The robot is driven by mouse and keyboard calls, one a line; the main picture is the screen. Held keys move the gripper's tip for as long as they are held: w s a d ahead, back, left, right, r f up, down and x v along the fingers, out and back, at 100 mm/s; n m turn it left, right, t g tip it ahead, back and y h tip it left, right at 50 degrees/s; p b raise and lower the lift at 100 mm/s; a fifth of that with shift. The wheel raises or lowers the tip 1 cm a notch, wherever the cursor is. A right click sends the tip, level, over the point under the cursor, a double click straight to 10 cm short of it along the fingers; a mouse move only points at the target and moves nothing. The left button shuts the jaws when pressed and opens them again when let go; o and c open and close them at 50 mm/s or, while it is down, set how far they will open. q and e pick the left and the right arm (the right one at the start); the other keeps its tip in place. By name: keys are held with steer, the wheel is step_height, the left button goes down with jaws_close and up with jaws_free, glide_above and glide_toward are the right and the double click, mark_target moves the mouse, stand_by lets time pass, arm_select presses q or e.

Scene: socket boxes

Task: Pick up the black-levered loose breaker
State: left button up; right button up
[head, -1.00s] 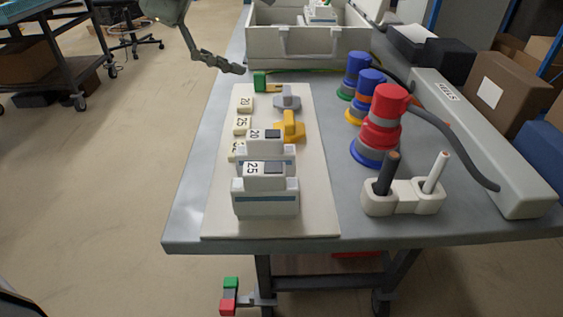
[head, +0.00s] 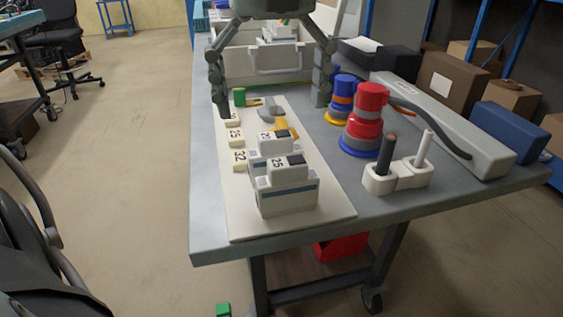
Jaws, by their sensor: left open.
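Two pale grey breakers stand upright one behind the other on the white board (head: 333,212). The front breaker (head: 288,195) has a label reading 25 and a dark lever. The rear breaker (head: 262,150) also has a dark lever and is partly hidden by the front one. I cannot tell which lever is truly black. My right gripper is not in view.
Number tags (head: 236,135), a grey piece (head: 267,112) and a yellow piece (head: 290,131) lie on the board. Red and blue plugs (head: 366,112) and a white holder (head: 380,184) stand right. A pale bin (head: 240,68) is behind. The table's front left is clear.

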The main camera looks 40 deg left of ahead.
arm_select(q)
steer(key=f, duration=0.7)
steer(key=shift+d, duration=0.2)
steer(key=shift+r, duration=0.1)
steer(key=c, duration=1.3)
steer(key=shift+o, duration=0.2)
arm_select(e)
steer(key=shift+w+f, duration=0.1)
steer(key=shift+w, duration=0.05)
arm_select(q)
steer(key=shift+r, duration=0.55)
step_height(320, 180, up, 14)
steer(key=p, duration=0.1)
step_height(320, 180, up, 13)
steer(key=p, duration=0.2)
glide_above(275, 134)
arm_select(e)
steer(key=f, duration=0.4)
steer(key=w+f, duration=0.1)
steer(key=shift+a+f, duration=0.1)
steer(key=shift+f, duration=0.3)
